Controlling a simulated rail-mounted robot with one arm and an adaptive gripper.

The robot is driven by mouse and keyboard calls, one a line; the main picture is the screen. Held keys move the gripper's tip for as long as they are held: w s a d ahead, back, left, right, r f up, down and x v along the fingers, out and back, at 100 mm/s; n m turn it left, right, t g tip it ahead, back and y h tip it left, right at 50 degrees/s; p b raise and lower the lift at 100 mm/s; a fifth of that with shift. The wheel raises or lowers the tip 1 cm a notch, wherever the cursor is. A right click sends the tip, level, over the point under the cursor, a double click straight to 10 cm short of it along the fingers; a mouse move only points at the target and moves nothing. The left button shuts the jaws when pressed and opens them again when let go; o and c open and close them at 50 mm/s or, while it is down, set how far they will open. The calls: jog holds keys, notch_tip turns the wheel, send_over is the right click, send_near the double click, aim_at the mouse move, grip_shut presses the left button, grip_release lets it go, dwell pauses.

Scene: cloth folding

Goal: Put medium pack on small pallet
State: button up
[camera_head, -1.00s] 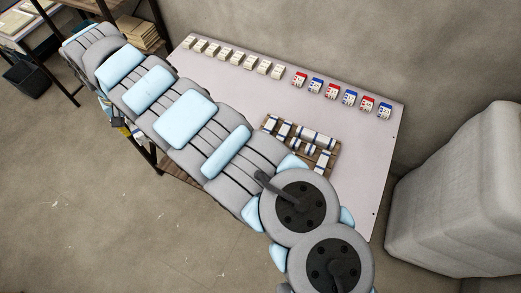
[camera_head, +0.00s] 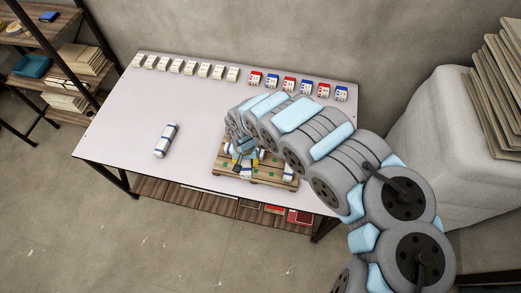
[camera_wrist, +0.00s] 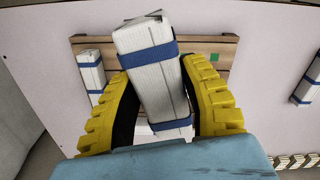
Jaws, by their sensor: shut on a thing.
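My gripper (camera_wrist: 165,105) has yellow ribbed fingers and is shut on a white pack (camera_wrist: 155,72) with blue bands. In the wrist view the pack stands between the fingers, slightly tilted, over the wooden pallet (camera_wrist: 115,47). Whether it touches the pallet is not clear. Another white banded pack (camera_wrist: 91,72) is at the pallet's left side in that view. In the head view the pallet (camera_head: 224,166) is near the table's front edge, with green marks and a pack (camera_head: 289,173) at its right. My arm hides much of it. My gripper (camera_head: 245,160) is low over the pallet there.
A loose white pack with blue bands (camera_head: 166,140) lies on the table (camera_head: 120,125) left of the pallet. A row of white boxes (camera_head: 190,67) and red and blue boxes (camera_head: 289,84) lines the back edge. The table's left part is mostly clear.

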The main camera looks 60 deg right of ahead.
jog(key=s+d+f+m, duration=0.1)
jog(key=s+f+m, duration=0.15)
jog(key=s, duration=0.45)
jog(key=s+d+f+m, duration=0.1)
jog(key=s+f, duration=0.2)
jog(key=s, duration=0.4)
jog(key=b, duration=1.1)
send_near(273, 168)
jog(key=shift+s+a+f+n, duration=0.25)
jog(key=shift+s+a, duration=0.65)
jog(key=shift+a, duration=0.15)
jog(key=shift+w+d+f+b, duration=0.25)
jog(key=shift+d+f+b, duration=0.05)
jog(key=shift+f, duration=0.2)
jog(key=shift+w+d+f+b, duration=0.2)
jog(key=shift+d+f+b, duration=0.1)
jog(key=shift+f, duration=0.15)
jog(key=shift+w+d, duration=0.15)
jog(key=shift+d, duration=0.05)
jog(key=shift+w+d+f, duration=0.15)
jog(key=shift+f, duration=0.35)
jog(key=shift+w+d, duration=0.1)
